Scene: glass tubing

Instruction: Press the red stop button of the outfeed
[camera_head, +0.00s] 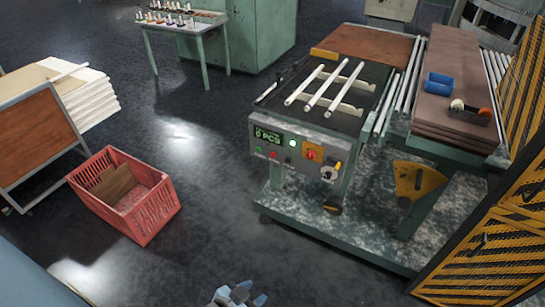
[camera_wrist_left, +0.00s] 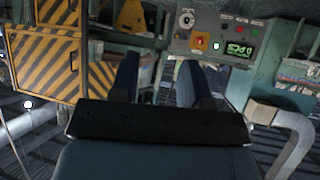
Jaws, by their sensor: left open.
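The outfeed's control panel (camera_head: 300,162) is on the front of the green machine. A small red button (camera_head: 273,155) sits low on it, between a green button (camera_head: 258,150) and another reddish button (camera_head: 288,159). A larger red button on a yellow plate (camera_head: 312,153) is to their right; it also shows in the left wrist view (camera_wrist_left: 200,42). Labels are too small to read. My left gripper (camera_head: 246,296) is at the bottom edge, well short of the panel. In the left wrist view its fingers (camera_wrist_left: 158,70) are apart with nothing between them.
The panel also has a green display (camera_head: 267,136) and a knob (camera_head: 329,172). White glass tubes (camera_head: 325,85) lie on the machine top. A red crate (camera_head: 128,200) stands on the floor at left. Yellow-black striped guards (camera_head: 490,250) stand at right. Floor before the panel is clear.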

